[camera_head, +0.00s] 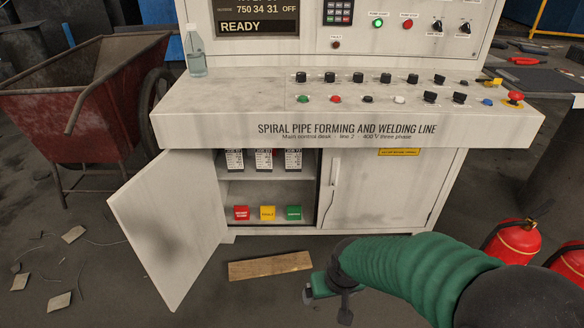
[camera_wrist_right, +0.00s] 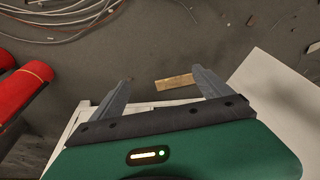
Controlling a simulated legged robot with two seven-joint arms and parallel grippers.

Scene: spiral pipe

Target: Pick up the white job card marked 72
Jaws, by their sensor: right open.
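Three white job cards with dark tops stand side by side on the upper shelf of the open cabinet in the head view: a left card (camera_head: 234,160), a middle card (camera_head: 264,160) and a right card (camera_head: 293,160). Their numbers are too small to read, so I cannot tell which is 72. My right gripper (camera_head: 327,301) is low in front of the cabinet, right of the wooden board and well apart from the cards. In the right wrist view the gripper (camera_wrist_right: 160,80) is open, with nothing between its fingers. My left gripper is not in view.
The open cabinet door (camera_head: 170,230) juts out at left. Red, yellow (camera_head: 267,213) and green blocks sit on the lower shelf. The desk top (camera_head: 230,95) overhangs the cards. A wooden board (camera_head: 270,266) lies on the floor. Red extinguishers (camera_head: 512,242) stand at right.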

